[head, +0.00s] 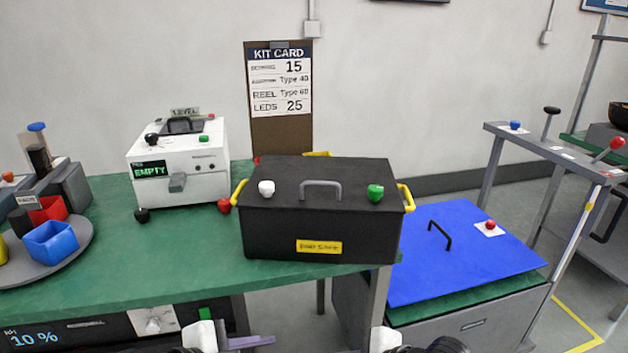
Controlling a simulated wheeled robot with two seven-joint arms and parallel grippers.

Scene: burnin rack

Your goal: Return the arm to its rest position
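My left gripper (240,342) shows only in part at the bottom edge, left of centre, as a white piece and a greyish finger. My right gripper (380,340) shows only in part at the bottom edge, right of centre, as a white piece beside dark parts. Both are in front of the green table (90,285) and below its front edge, apart from the objects on it. Most of each gripper is cut off by the frame, so I cannot tell whether they are open or shut.
A black lidded box (320,225) with yellow handles stands at the table's front right. A white machine (195,175) reading EMPTY stands behind left. A round tray (75,262) holds bins at far left. A blue panel (460,250) lies right, beside a grey frame (560,157).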

